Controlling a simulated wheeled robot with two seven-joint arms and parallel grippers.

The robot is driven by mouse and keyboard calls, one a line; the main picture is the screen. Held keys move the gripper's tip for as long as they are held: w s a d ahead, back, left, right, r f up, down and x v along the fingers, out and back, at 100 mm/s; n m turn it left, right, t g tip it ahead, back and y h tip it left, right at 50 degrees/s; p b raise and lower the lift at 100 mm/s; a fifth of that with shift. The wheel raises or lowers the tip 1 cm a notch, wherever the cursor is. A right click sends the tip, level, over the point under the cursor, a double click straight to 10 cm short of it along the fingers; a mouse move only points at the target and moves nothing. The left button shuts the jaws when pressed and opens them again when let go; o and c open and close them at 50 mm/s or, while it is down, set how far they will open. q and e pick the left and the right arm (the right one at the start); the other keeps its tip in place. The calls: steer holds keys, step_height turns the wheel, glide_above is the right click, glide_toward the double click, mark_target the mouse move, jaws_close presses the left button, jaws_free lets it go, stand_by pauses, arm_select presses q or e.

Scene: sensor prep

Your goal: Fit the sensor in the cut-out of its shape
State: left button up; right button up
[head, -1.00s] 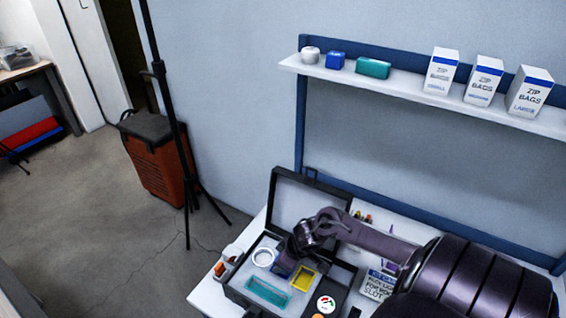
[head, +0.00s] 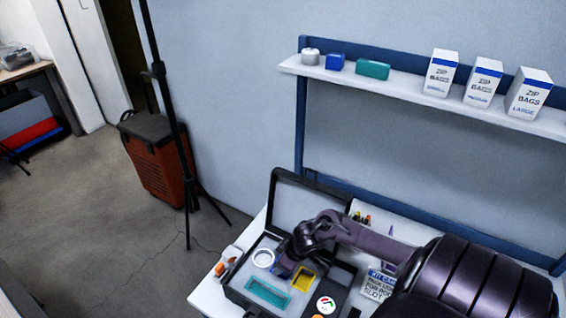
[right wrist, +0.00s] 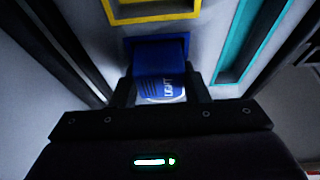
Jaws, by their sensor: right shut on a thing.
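My right gripper (right wrist: 160,92) is shut on a blue sensor (right wrist: 160,62) with a pale, lettered end. In the right wrist view the sensor overlaps the blue-edged cut-out (right wrist: 129,45) in the grey foam; I cannot tell whether it is above the cut-out or partly in it. The yellow square cut-out (right wrist: 150,17) and the teal long cut-out (right wrist: 237,45) lie beyond and to the right. In the head view my right gripper (head: 287,266) is over the open case (head: 236,294) and hides most of the sensor. My left gripper is not in view.
The case's raised lid (head: 308,206) stands behind my right arm. A white round cut-out (head: 263,258) is left of the gripper. A printed card (head: 378,284) and markers (head: 362,218) are on the table. A shelf (head: 400,82) with boxes is above.

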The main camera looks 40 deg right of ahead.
steer(key=shift+f, duration=0.1)
steer(key=o, duration=1.3)
steer(key=shift+c, duration=0.2)
step_height(320, 180, up, 7)
steer(key=p, duration=0.8)
stand_by(0.7)
